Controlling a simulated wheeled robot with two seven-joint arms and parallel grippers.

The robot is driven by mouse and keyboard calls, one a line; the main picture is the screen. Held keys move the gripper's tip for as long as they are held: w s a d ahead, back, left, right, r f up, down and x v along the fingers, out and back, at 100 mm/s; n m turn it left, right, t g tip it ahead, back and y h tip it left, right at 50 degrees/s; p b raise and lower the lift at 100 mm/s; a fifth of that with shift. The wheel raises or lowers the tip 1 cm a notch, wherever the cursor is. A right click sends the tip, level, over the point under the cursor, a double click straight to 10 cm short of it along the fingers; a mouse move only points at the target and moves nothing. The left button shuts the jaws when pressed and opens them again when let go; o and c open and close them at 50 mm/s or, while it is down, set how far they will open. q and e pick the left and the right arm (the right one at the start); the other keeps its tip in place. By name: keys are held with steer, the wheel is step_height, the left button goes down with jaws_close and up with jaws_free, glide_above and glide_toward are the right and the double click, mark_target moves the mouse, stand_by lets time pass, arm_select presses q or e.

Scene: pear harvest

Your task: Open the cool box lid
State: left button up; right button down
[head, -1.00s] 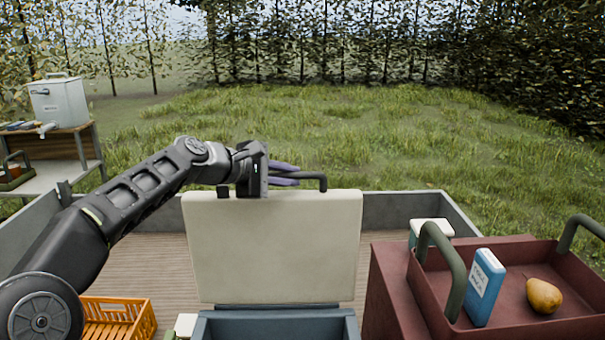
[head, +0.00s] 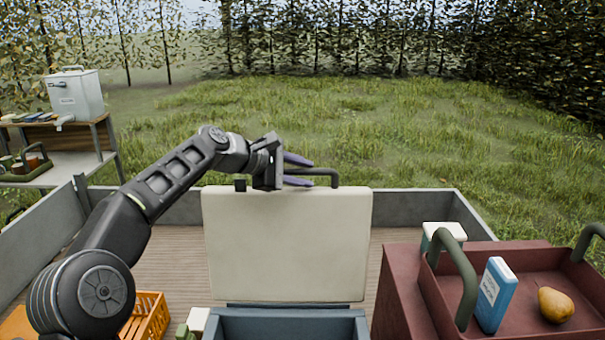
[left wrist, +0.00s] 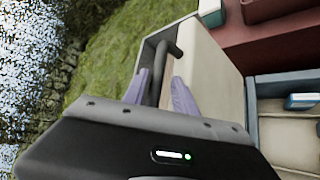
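The cool box (head: 290,325) is a blue-grey box at the bottom middle of the head view. Its cream lid (head: 287,245) stands upright at the far side, so the box is open. A dark bar handle (head: 325,174) is at the lid's top edge. My left gripper (head: 300,171) is at this handle with its purple fingers spread, one on either side of the bar. In the left wrist view the handle (left wrist: 172,50) passes between the parted fingers, with a gap beside it. My right gripper is not in view.
A red tray (head: 440,295) at the right holds a blue carton (head: 496,293) and a pear (head: 555,304). An orange crate (head: 150,318) is at the lower left. Grey walls edge the wooden deck. A table with a metal container (head: 75,94) stands far left.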

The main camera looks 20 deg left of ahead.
arm_select(q)
steer(key=shift+s+a, duration=0.1)
steer(key=shift+s, duration=0.05)
steer(key=shift+s+a, duration=0.15)
steer(key=shift+s, duration=0.05)
steer(key=b+v, duration=0.2)
steer(key=v, duration=0.5)
steer(key=shift+r, duration=0.15)
